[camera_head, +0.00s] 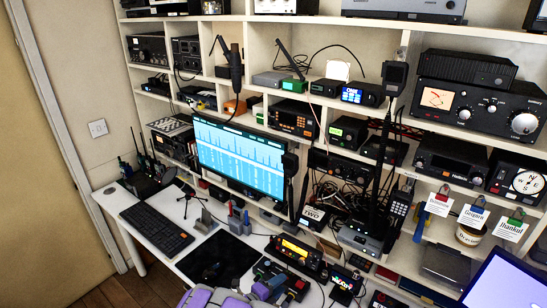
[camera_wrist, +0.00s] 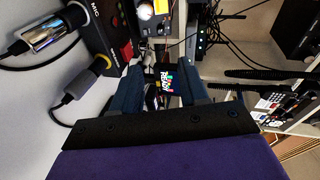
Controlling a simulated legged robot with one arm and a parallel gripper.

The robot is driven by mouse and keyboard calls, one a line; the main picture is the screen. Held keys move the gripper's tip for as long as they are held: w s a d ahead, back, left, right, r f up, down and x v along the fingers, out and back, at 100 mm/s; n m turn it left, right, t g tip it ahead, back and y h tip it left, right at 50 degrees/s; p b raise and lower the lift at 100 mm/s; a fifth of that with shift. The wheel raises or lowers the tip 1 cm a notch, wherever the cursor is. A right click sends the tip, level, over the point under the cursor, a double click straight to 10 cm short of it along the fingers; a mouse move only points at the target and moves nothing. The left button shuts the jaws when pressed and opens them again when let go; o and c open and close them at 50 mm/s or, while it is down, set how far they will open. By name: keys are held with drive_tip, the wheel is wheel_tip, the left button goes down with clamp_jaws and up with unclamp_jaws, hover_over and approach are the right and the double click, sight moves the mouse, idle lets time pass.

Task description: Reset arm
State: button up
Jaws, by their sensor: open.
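Nothing is held in the gap. A small device with a colourful lit screen (camera_wrist: 166,82) shows beyond the fingers; a similar small screen (camera_head: 345,284) is right of my gripper in the head view.
A white desk (camera_head: 150,232) carries a keyboard (camera_head: 156,226), a monitor (camera_head: 240,158) and a radio with an amber display (camera_head: 296,254). Cubby shelves full of radios rise behind. A microphone plug with cable (camera_wrist: 60,28) lies left in the wrist view. A lit screen (camera_head: 505,285) stands lower right.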

drive_tip(key=s+d+r+m+g+h, duration=0.2)
drive_tip(key=s+d+r+m+g, duration=0.25)
drive_tip(key=d+r+m, duration=0.55)
drive_tip(key=s+d+r+m+g+h, duration=0.2)
drive_tip(key=s+d+r+m+g, duration=0.25)
drive_tip(key=d+r+m, duration=0.55)
drive_tip(key=s+d+r+m+g+y, duration=0.2)
drive_tip(key=s+r+m+g+y, duration=0.15)
drive_tip(key=s+m, duration=0.5)
drive_tip(key=s+d+r+m+g+y, duration=0.15)
drive_tip(key=s+r+m+y, duration=0.25)
drive_tip(key=s+m, duration=0.5)
drive_tip(key=s+a+r+m+t+y, duration=0.1)
drive_tip(key=s+a+m+y, duration=0.6)
drive_tip(key=s, duration=0.7)
drive_tip(key=a+m, duration=0.2)
drive_tip(key=a, duration=0.2)
drive_tip(key=shift+a, duration=0.15)
drive_tip(key=shift+s, duration=0.1)
